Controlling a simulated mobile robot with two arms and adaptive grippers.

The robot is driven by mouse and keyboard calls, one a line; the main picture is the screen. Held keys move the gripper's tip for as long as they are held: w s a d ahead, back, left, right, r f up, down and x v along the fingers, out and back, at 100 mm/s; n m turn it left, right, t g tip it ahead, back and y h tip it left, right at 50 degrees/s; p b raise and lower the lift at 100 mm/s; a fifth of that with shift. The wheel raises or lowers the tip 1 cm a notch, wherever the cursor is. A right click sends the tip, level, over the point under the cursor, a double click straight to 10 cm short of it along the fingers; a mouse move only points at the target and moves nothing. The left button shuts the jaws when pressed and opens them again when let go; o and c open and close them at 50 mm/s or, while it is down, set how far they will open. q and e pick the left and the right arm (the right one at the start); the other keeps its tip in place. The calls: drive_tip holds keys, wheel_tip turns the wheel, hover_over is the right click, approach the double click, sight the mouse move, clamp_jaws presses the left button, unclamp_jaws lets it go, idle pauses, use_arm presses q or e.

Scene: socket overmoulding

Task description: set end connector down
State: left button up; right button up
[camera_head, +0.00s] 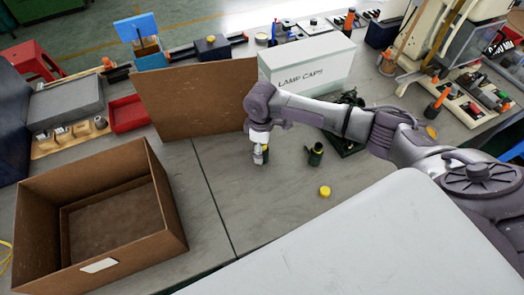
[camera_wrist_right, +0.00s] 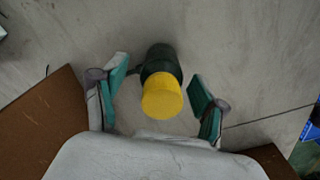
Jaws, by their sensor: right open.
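The end connector (camera_wrist_right: 161,60) is dark green with a yellow end (camera_wrist_right: 162,97). In the right wrist view it lies between the two fingers of my right gripper (camera_wrist_right: 158,72), with a gap on each side. The gripper is open. In the head view my right gripper (camera_head: 260,157) points down at the grey table near the seam, and only a sliver of the connector shows beside it. A second dark green connector (camera_head: 315,155) stands on the table to the right. My left gripper is not in view.
An open cardboard box (camera_head: 165,200) stands at the left, and a brown board (camera_head: 195,100) leans behind the gripper. A white "LAMP CAPS" box (camera_head: 310,66) is at the back. A loose yellow cap (camera_head: 325,191) lies at the right. The table just left of the gripper is clear.

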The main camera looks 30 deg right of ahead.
drive_tip(key=c, duration=1.4)
drive_tip(key=shift+o, duration=0.2)
drive_tip(key=shift+r, duration=0.15)
